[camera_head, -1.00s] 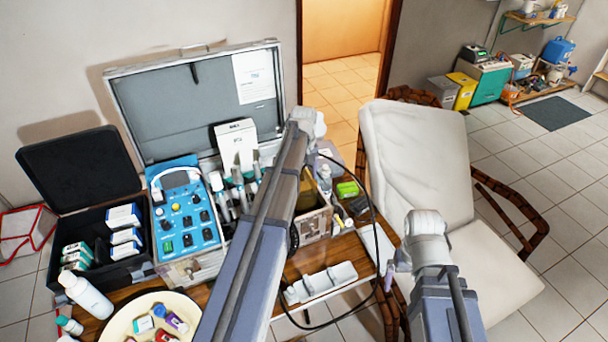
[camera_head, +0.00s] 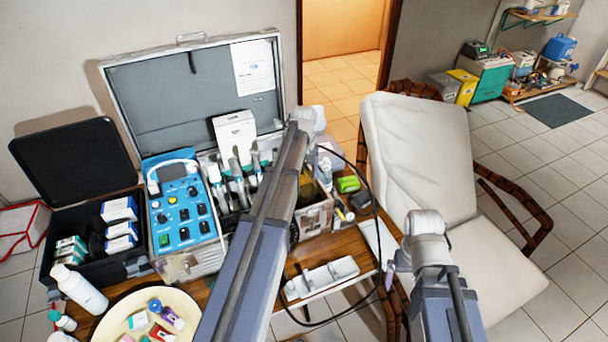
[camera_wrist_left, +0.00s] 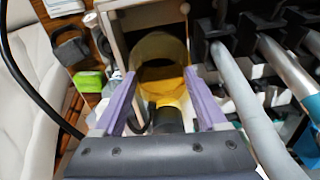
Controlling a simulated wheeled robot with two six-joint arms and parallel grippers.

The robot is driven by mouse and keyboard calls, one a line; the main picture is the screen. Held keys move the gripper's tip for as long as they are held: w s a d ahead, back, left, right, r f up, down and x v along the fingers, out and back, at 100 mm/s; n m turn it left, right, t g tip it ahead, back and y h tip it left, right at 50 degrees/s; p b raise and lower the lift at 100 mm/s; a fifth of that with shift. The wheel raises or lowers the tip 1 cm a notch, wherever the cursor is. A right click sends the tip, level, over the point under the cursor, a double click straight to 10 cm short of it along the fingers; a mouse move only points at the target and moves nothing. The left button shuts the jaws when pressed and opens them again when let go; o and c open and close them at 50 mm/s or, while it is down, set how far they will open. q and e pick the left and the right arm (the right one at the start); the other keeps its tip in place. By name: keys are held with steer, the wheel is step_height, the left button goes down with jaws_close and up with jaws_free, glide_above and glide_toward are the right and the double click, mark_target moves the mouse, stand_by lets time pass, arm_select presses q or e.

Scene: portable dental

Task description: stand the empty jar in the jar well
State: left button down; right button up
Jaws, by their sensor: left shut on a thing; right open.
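A clear, amber-tinted jar (camera_wrist_left: 160,52) sits between the purple fingers of my left gripper (camera_wrist_left: 160,82) in the left wrist view. The fingertips press on its sides. The jar is over or partly inside a square, pale-walled compartment (camera_wrist_left: 113,38); its depth there cannot be told. In the head view, my left arm hides this gripper and the jar, beside a box (camera_head: 318,218) at the case's right end. Which opening is the jar well is not clear. My right gripper (camera_head: 393,278) is open and empty, right of the table.
The open case (camera_head: 205,92) holds a blue control unit (camera_head: 183,215) and several handpieces (camera_head: 236,185). A white holder (camera_head: 322,280) lies at the table's front. A green item (camera_head: 347,184) and black cable (camera_head: 368,185) are close right. A chair (camera_head: 415,150) stands beyond.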

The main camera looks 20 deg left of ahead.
arm_select(q)
steer(key=shift+f+b, duration=1.1)
steer(key=shift+f, duration=0.25)
jaws_free()
stand_by(0.3)
step_height(320, 180, up, 8)
steer(key=p, duration=0.7)
steer(key=shift+p, duration=0.3)
steer(key=shift+f, duration=0.15)
